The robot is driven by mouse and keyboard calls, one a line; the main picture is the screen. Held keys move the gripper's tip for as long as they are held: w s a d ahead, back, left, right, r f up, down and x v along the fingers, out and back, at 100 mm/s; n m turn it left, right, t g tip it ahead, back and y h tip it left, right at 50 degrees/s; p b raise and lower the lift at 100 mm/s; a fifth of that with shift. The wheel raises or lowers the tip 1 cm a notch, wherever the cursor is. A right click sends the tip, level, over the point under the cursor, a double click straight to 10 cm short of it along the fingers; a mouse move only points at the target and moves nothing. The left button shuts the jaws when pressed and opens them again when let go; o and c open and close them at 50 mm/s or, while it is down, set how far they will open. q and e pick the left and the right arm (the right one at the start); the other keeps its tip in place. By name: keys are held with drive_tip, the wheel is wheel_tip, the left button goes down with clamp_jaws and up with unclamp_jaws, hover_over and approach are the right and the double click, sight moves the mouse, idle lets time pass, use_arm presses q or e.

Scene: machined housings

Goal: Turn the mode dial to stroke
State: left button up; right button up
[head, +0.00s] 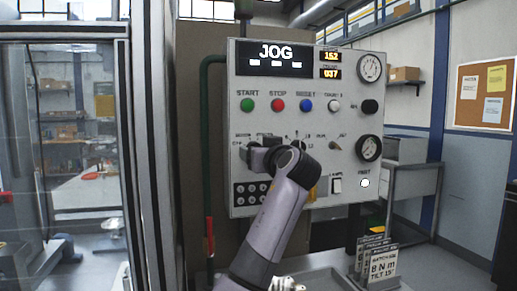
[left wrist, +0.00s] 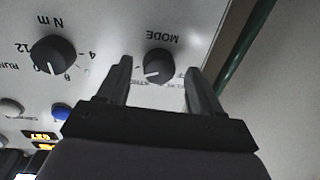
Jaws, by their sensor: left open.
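The mode dial (left wrist: 159,64) is a round dark knob on the pale control panel (left wrist: 100,22), under an upside-down MODE label in the left wrist view. Its white mark points down and slightly left there, near partly hidden small lettering. My left gripper (left wrist: 159,67) is open, with one finger on either side of the dial in that picture; I see gaps and cannot tell how deep the fingertips reach. In the head view my left gripper (head: 249,153) covers the dial. The panel's display (head: 274,57) reads JOG. My right gripper is not in view.
An N m knob (left wrist: 53,54) sits beside the mode dial. A row of coloured buttons (head: 278,105) lies above, gauges (head: 370,68) at the right, and a black keypad (head: 250,194) below. A green pipe (head: 206,130) runs along the panel's left edge.

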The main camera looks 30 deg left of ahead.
use_arm(q)
drive_tip(key=shift+w+a, duration=0.15)
drive_tip(key=shift+a, duration=0.1)
drive_tip(key=c, duration=1.1)
drive_tip(key=shift+o, duration=0.2)
